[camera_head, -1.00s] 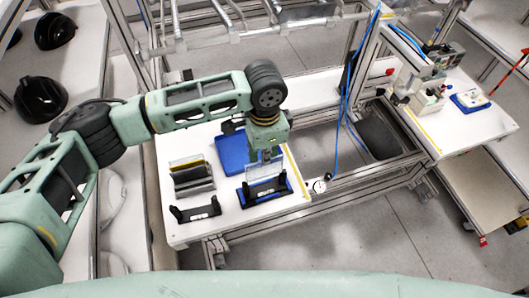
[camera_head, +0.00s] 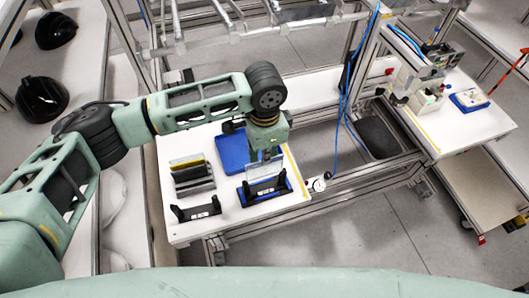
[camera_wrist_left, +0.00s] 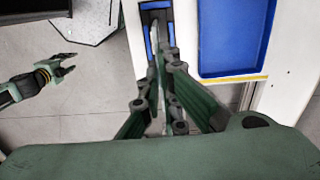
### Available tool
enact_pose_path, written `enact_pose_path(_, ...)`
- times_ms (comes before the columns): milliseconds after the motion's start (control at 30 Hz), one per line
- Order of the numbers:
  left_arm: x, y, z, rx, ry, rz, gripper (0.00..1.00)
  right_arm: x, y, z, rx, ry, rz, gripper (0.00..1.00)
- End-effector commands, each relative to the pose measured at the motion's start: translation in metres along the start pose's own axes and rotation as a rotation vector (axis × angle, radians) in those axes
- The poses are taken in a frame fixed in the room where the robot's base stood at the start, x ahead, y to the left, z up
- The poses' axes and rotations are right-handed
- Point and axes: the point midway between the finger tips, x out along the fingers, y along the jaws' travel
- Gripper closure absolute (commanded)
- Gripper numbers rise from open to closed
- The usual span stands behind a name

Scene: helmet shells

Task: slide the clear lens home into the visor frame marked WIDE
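My left gripper (camera_head: 266,158) points down over the near right part of the white table. It is shut on the clear lens (camera_head: 264,171), a thin pane held upright. In the left wrist view the fingers (camera_wrist_left: 157,90) close on the pane, seen edge-on. Directly below is a black visor frame (camera_head: 266,192) on a blue base; the lens's lower edge is at or just above it, and I cannot tell if it is seated. Another black visor frame (camera_head: 196,211) stands to the left. Neither label is readable. My right gripper (camera_wrist_left: 64,65) shows open and empty in the left wrist view.
A rack of upright panes (camera_head: 191,178), one with a yellow edge, stands left of the lens. A blue tray (camera_head: 232,153) lies behind. A round dial (camera_head: 319,185) sits at the table's right edge, near a hanging blue hose (camera_head: 345,110). The near right table corner is clear.

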Motion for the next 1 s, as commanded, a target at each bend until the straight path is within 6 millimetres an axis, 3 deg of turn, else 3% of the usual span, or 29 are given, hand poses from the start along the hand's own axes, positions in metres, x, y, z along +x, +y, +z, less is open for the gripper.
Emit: enact_pose_path(1000, 0.019, 0.000, 0.000, 0.000, 0.001, 0.001, 1.00, 0.008, -0.003, 0.000, 0.001, 0.000, -0.003, 0.60)
